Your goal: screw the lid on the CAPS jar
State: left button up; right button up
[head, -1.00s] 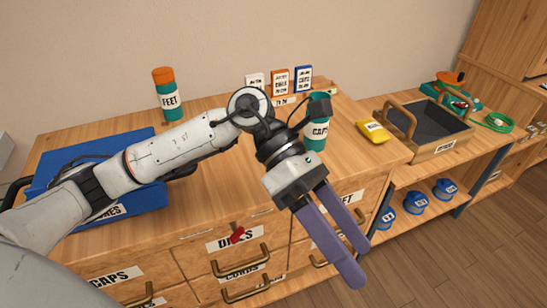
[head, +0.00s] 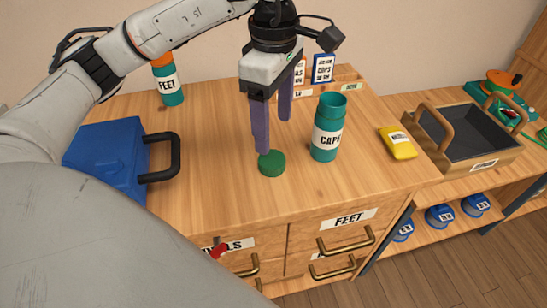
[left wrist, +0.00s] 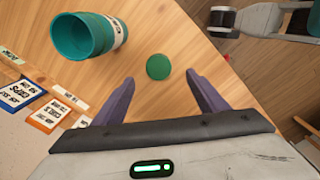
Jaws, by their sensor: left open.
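The CAPS jar (head: 328,128) is teal with a white label and stands upright and open-topped on the wooden counter. It also shows in the left wrist view (left wrist: 85,38). A green round lid (head: 272,163) lies flat on the counter just left of the jar; in the left wrist view the lid (left wrist: 159,67) lies ahead of and between the fingers. My left gripper (head: 274,136) is open and points down, with purple fingers above and close to the lid, holding nothing. Part of an arm link shows at the top right of the left wrist view. My right gripper is not in view.
A teal FEET jar (head: 168,85) with an orange lid stands at the back left. A blue box (head: 105,160) with a black handle is at left. A yellow packet (head: 397,143) and a dark handled tray (head: 465,135) are at right. Upright cards (head: 322,70) stand behind.

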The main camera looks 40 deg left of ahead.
pick_arm(q)
send_over(272, 159)
jog(key=shift+s+d+f, duration=0.1)
jog(key=shift+d+f, duration=0.05)
jog(key=shift+f, duration=0.95)
jog(key=shift+d+f, duration=0.15)
jog(key=shift+f, duration=0.9)
jog(key=shift+f, duration=0.1)
jog(key=f, duration=0.5)
jog(key=shift+a, duration=0.3)
jog(key=c, duration=1.1)
